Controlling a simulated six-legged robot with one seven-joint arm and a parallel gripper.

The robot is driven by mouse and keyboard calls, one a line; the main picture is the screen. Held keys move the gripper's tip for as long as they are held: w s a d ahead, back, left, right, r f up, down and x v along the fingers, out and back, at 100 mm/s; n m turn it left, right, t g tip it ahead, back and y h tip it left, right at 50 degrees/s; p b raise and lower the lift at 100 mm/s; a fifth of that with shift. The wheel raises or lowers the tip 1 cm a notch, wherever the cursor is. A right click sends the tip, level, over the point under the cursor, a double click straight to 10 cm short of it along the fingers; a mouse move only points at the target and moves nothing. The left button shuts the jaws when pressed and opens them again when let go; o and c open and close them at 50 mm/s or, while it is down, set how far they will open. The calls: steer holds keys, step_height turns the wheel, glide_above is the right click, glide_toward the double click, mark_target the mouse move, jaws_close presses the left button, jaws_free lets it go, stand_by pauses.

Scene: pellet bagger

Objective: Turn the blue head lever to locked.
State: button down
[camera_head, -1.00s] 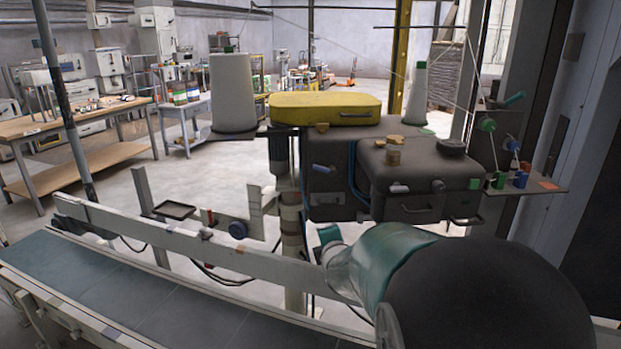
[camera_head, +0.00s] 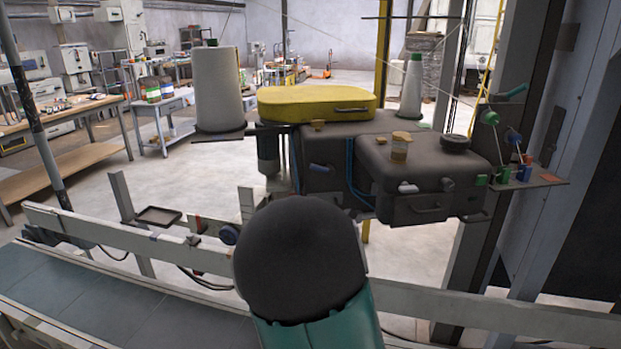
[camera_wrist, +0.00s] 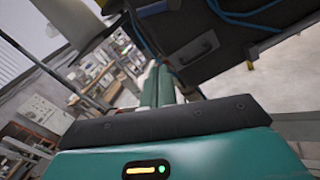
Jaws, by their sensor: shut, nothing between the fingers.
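The dark sewing head (camera_head: 425,178) hangs beyond the conveyor in the head view. In the wrist view my gripper (camera_wrist: 158,85) shows as two narrow teal fingers close together, shut and empty. It is apart from the dark housing (camera_wrist: 235,45), whose underside and grey handle show above. In the head view my own arm hides the gripper.
The conveyor (camera_head: 85,295) and its pale rail (camera_head: 480,312) run across the front. A small shelf (camera_head: 545,180) with coloured knobs stands right, beside a grey column.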

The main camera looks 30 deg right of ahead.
mark_target(321, 168)
steer(key=shift+n, duration=0.3)
steer(key=w+d+r, duration=0.1)
steer(key=w, duration=0.2)
steer(key=w+d+r, duration=0.1)
steer(key=w+d, duration=0.1)
steer(key=w, duration=0.1)
steer(key=w+d+r, duration=0.2)
steer(key=w, duration=0.2)
steer(key=shift+d, duration=0.25)
